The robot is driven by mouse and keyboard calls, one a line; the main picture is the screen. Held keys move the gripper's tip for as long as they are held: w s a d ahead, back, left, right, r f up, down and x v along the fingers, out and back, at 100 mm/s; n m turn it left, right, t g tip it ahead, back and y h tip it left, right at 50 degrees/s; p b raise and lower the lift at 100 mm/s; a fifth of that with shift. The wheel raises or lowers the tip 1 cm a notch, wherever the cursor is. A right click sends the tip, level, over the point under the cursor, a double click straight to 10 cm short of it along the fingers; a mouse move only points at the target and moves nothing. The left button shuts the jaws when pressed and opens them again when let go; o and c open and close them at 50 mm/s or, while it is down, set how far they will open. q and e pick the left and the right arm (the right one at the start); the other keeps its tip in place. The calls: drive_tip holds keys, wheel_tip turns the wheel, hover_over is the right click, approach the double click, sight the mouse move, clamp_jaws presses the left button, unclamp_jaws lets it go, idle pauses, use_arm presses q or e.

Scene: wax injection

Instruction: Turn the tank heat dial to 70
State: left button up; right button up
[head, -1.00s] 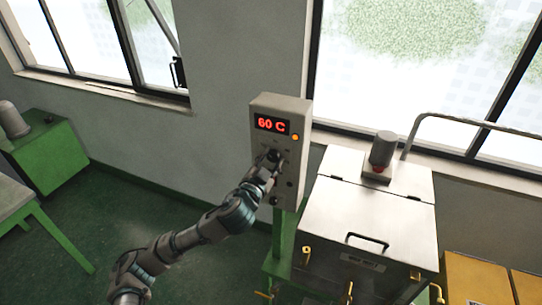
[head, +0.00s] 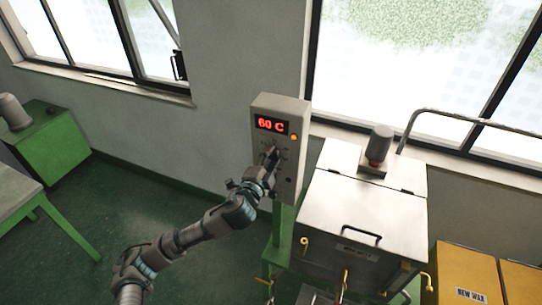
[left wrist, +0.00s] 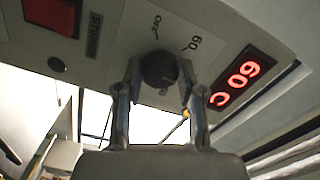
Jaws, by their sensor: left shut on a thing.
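The grey control box (head: 290,110) stands on a green post beside the wax tank (head: 365,195). Its red display (head: 271,125) reads 60 C, and it also shows in the left wrist view (left wrist: 239,78). The round dark dial (left wrist: 159,69) is on the box's face, with the marks OFF and 60 near it. My left gripper (left wrist: 160,88) has its fingers on either side of the dial and is shut on it. In the head view my left gripper (head: 270,165) hides the dial. My right gripper is not in view.
An orange lamp (head: 294,138) is lit beside the display. A red switch (left wrist: 52,14) is on the same panel. Yellow boxes (head: 468,270) stand right of the tank. A green bench (head: 50,150) is at the far left, with open floor between.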

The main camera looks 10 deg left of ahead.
use_arm(q)
drive_tip(key=shift+f, duration=0.45)
drive_tip(key=o, duration=1.1)
drive_tip(key=shift+o, duration=0.2)
drive_tip(key=shift+w+r, duration=0.1)
drive_tip(key=shift+w, duration=0.1)
drive_tip(key=shift+a, duration=0.1)
drive_tip(key=s+a, duration=0.2)
drive_tip(key=s, duration=0.9)
drive_tip(key=shift+s+a, duration=0.2)
drive_tip(key=shift+s, duration=0.15)
